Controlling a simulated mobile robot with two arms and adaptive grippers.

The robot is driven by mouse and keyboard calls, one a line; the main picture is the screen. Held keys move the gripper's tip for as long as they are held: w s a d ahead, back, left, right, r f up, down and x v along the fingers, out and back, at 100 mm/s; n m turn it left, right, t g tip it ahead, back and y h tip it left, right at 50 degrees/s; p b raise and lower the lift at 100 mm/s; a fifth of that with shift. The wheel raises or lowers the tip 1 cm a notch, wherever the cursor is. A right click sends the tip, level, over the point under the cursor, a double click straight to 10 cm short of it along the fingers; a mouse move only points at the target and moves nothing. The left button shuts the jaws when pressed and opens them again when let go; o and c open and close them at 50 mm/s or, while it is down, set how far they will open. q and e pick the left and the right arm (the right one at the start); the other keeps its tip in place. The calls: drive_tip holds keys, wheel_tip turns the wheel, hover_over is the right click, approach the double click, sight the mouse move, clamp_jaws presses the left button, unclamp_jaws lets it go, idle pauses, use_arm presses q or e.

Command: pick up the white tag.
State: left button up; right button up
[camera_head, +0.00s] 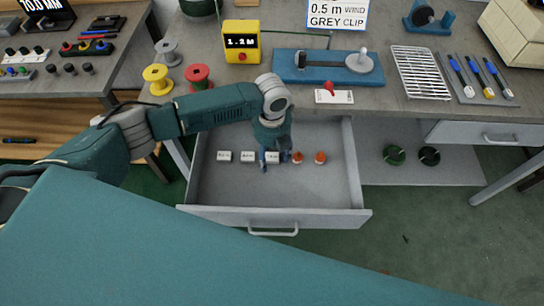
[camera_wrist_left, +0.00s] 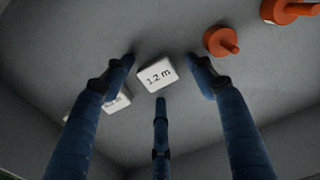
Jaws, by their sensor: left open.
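Several white tags lie in a row in the open grey drawer (camera_head: 330,195). In the left wrist view one white tag (camera_wrist_left: 157,76) reads "1.2 m" and lies flat between my open fingers. In the head view this tag (camera_head: 271,157) is partly covered by my left gripper (camera_head: 273,160). A second white tag (camera_wrist_left: 115,103) shows behind a finger in the wrist view; in the head view white tags also lie to the left, the middle one (camera_head: 248,157) and the leftmost one (camera_head: 224,156). My left gripper (camera_wrist_left: 160,85) is open, points down and holds nothing. My right gripper is out of view.
Two orange knobbed pieces (camera_head: 297,157) (camera_head: 320,157) lie right of the tags in the drawer. The drawer walls stand around my gripper. The workbench (camera_head: 235,95) above carries a yellow display (camera_head: 241,42), spools and a blue fixture (camera_head: 300,68). The drawer's front area is clear.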

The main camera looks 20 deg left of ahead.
sight(272, 158)
use_arm(q)
drive_tip(key=c, duration=1)
wheel_tip(272, 158, up, 20)
drive_tip(key=shift+r, duration=0.1)
